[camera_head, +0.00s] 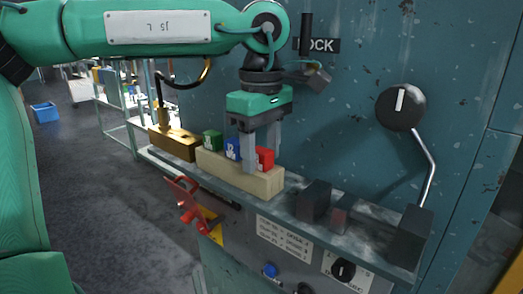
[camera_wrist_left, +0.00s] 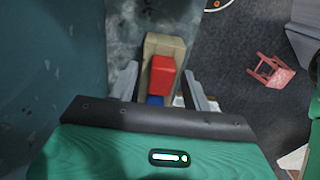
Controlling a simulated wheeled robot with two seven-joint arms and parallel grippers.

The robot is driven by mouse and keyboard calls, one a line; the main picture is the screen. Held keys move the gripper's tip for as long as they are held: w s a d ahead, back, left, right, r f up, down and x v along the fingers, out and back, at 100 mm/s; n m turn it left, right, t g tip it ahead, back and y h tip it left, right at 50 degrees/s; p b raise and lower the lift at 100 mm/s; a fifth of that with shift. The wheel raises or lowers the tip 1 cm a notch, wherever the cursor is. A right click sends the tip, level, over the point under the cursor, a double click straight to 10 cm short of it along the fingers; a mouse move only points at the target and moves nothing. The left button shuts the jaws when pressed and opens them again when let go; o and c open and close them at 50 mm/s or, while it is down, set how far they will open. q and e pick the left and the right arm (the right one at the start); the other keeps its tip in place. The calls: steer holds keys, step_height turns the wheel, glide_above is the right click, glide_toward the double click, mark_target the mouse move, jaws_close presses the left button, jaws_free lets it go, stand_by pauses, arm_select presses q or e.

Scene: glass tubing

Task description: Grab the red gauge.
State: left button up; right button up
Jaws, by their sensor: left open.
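The red gauge (camera_head: 265,158) is a small red block standing in a pale wooden holder (camera_head: 262,188) on a metal shelf. A blue block (camera_head: 232,149) and a green block (camera_head: 212,140) stand beside it in the same holder. My left gripper (camera_head: 262,160) is over the holder, pointing down, with its fingers at the height of the blocks. In the left wrist view the red gauge (camera_wrist_left: 162,76) shows between the two open fingers (camera_wrist_left: 161,90), with room on both sides. The blue block (camera_wrist_left: 155,100) is partly hidden by the gripper body. My right gripper is out of view.
A brass-coloured block (camera_head: 172,143) with a post stands left of the holder. Dark blocks (camera_head: 313,200) stand on the shelf to the right. The machine wall rises behind, with a black knob (camera_head: 400,106) and a bent metal rod (camera_head: 428,160).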

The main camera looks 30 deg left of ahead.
arm_select(q)
steer(key=shift+f, duration=0.1)
steer(key=shift+c, duration=0.2)
steer(key=c, duration=1)
